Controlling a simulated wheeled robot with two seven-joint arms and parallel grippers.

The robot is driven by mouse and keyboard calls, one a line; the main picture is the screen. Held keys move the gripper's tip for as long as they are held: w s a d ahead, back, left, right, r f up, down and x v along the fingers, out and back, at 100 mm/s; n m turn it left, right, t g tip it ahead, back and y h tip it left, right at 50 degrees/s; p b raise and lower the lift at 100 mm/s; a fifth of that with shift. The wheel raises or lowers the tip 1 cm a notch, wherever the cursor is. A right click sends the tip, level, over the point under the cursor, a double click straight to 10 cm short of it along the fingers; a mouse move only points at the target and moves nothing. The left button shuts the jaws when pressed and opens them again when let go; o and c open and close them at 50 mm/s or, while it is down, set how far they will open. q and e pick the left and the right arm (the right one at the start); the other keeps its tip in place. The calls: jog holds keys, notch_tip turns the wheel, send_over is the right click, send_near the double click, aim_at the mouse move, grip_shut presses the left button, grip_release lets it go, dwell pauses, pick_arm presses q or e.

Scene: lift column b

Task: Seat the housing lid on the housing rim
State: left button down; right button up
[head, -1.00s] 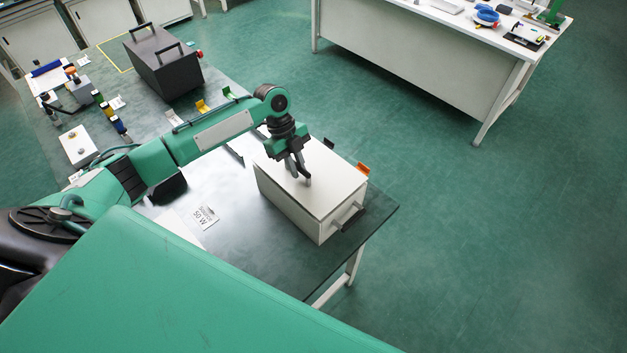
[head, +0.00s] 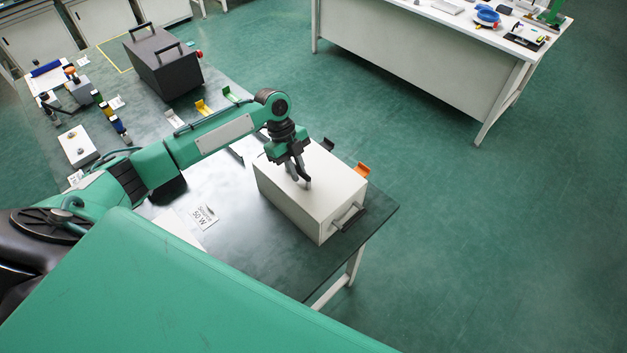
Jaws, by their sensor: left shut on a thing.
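The housing (head: 290,208) is a light beige box with a handle on its right end, standing near the right end of the dark table. The flat housing lid (head: 335,182) lies over its top, level and lined up with the walls as far as I can see. No gap shows between lid and rim from here, but the far edges are hidden. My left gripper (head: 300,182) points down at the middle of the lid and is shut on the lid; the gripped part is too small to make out. My right gripper is not in view.
The table (head: 255,255) has free room in front of the housing, beside a "50 W" label (head: 204,217). Orange (head: 362,170) and dark clips stand behind the housing. A dark case (head: 165,65) with two handles and a pale box (head: 77,146) are farther left.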

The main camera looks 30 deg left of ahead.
pick_arm(q)
jog(key=shift+f, duration=0.2)
jog(key=c, duration=1.3)
grip_release()
jog(key=b+v, duration=0.3)
jog(key=v, duration=1)
jog(key=shift+w+a+r+b, duration=0.1)
jog(key=shift+r+b, duration=0.25)
jog(key=shift+f, duration=0.1)
